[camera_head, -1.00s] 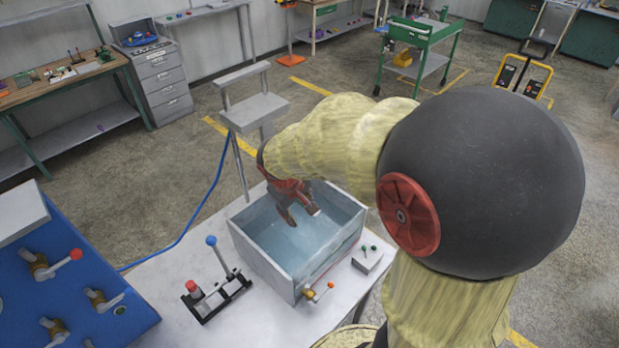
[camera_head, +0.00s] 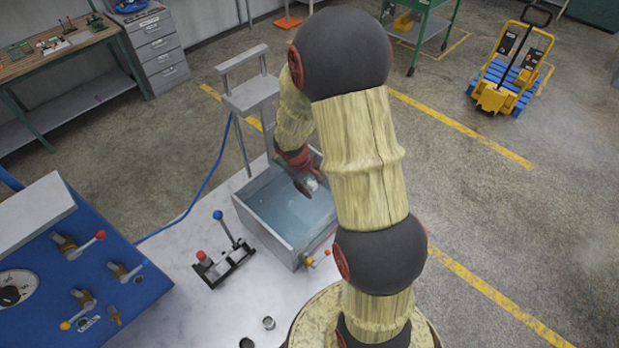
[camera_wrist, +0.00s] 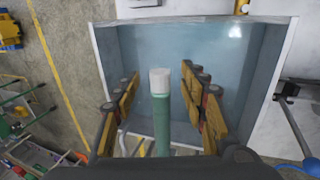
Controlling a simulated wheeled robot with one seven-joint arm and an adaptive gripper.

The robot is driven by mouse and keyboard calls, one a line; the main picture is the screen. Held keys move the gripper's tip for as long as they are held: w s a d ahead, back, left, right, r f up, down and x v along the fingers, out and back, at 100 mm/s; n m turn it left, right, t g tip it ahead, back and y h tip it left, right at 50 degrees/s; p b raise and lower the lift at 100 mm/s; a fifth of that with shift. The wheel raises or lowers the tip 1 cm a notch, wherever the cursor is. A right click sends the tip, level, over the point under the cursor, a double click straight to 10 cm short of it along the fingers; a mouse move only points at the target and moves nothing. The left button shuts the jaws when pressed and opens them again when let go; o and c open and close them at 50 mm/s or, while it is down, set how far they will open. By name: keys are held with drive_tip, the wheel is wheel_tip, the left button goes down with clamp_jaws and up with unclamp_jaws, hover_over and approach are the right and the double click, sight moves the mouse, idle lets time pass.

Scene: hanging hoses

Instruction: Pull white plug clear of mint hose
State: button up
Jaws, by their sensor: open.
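In the wrist view, the mint hose (camera_wrist: 162,125) stands lengthwise in the middle, with the white plug (camera_wrist: 160,82) at its end. My gripper (camera_wrist: 161,73) is open, with one finger on each side of the hose and plug. Gaps show on both sides, so the fingers look clear of them. In the head view, my gripper (camera_head: 306,184) points down over the far part of the water tank (camera_head: 262,229). A small pale spot shows by the fingertips there; my arm hides most of the hose.
A grey stand (camera_head: 250,95) rises behind the tank. A small fixture with red and blue knobs (camera_head: 225,258) sits left of the tank on the pale table. A blue valve panel (camera_head: 80,265) stands at the left. A blue hose (camera_head: 205,185) runs behind.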

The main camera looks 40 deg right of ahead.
drive_tip(key=shift+x, duration=1)
drive_tip(key=shift+c, duration=1.1)
clamp_jaws()
